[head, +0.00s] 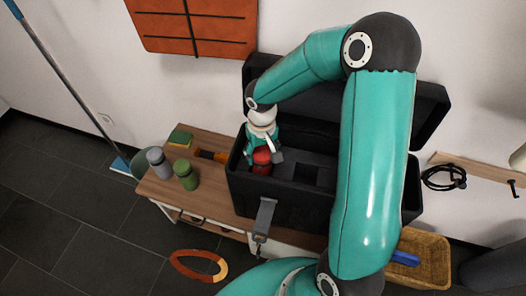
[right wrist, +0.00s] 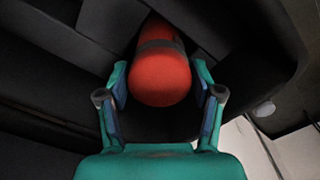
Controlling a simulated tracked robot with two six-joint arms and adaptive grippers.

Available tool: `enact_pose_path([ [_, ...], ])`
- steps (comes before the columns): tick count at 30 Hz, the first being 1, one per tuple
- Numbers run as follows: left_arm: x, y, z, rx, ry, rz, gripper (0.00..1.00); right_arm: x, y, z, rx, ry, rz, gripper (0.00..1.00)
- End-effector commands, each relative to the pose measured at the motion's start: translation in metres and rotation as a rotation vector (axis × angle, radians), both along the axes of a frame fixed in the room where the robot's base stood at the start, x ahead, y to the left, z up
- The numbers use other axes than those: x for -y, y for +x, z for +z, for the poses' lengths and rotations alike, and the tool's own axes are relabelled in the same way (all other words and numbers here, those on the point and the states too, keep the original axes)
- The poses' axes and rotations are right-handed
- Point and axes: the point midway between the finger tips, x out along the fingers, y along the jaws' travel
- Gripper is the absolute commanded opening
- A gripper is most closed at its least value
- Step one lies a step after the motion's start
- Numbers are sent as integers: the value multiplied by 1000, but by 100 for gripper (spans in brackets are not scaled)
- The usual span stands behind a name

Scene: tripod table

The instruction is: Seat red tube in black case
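The black case (head: 285,208) stands open on a wooden bench with its lid tilted back. The red tube (head: 262,160) is inside the left part of the case, its rounded end showing. It also shows in the right wrist view (right wrist: 160,78), with a dark band near its far end. My right gripper (head: 264,146) is over the tube in the case. In the right wrist view its fingers (right wrist: 160,98) are spread on both sides of the tube's end, with a narrow gap at each side. The tube's far end is hidden. My left gripper is not in view.
A grey tube (head: 158,162) and a green tube (head: 186,175) stand left of the case on the bench (head: 165,200). An orange-handled tool (head: 211,155) lies beside the case. A wicker basket (head: 430,262) is at right. My right arm covers the case's right side.

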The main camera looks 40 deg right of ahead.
Motion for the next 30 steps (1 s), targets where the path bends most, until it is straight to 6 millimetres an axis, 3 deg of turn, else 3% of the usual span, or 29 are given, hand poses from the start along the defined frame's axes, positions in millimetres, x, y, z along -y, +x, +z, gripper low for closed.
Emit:
enact_pose_path([
  [3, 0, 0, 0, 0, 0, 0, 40, 0, 0, 0, 0, 0, 0, 85],
  [16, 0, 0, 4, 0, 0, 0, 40, 0, 1, 7, 2, -1, 0, 85],
  [20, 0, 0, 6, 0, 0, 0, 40, 1, 1, 26, 5, -2, -1, 85],
  [30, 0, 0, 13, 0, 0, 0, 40, 0, 1, 93, 5, -2, 0, 85],
])
